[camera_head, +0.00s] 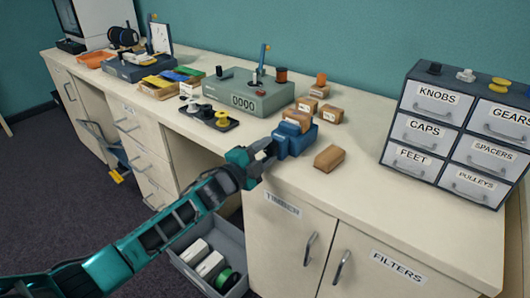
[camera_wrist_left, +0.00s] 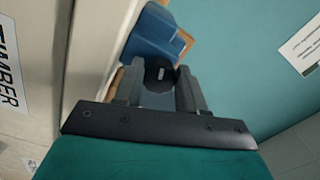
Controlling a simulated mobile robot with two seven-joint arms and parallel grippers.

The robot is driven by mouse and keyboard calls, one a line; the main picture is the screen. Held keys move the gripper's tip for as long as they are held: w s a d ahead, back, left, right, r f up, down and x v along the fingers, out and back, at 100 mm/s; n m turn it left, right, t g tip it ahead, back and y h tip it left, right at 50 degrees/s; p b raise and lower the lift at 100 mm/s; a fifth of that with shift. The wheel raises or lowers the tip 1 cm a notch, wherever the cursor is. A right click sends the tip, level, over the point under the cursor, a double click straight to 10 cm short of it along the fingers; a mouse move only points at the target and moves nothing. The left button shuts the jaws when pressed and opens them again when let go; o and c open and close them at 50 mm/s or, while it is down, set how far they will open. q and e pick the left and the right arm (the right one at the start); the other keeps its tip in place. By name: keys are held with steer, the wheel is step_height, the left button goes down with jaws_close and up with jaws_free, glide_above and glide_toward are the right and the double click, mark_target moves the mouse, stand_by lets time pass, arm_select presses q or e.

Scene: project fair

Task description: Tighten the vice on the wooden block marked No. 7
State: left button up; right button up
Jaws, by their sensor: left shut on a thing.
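The blue vice (camera_head: 297,140) stands near the front edge of the counter; its blue body also shows in the left wrist view (camera_wrist_left: 152,38). A wooden block (camera_head: 297,120) with a pale label shows at the top of the vice; I cannot read its number or tell whether the jaws touch it. My left gripper (camera_head: 266,151) is at the front left side of the vice. In the left wrist view its fingers (camera_wrist_left: 160,88) are shut on the dark round vice handle (camera_wrist_left: 158,70), which they partly hide. My right gripper is out of view.
A loose wooden block (camera_head: 329,158) lies right of the vice, and several others stand behind it. A grey-green counter box (camera_head: 249,92) is behind left. A labelled drawer cabinet (camera_head: 455,135) stands at right. An open drawer (camera_head: 208,262) sits below my left arm.

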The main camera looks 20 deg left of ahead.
arm_select(q)
steer(key=shift+m, duration=0.9)
steer(key=o, duration=1)
steer(key=shift+o, duration=0.2)
steer(key=shift+s+a, duration=0.1)
steer(key=shift+s, duration=0.05)
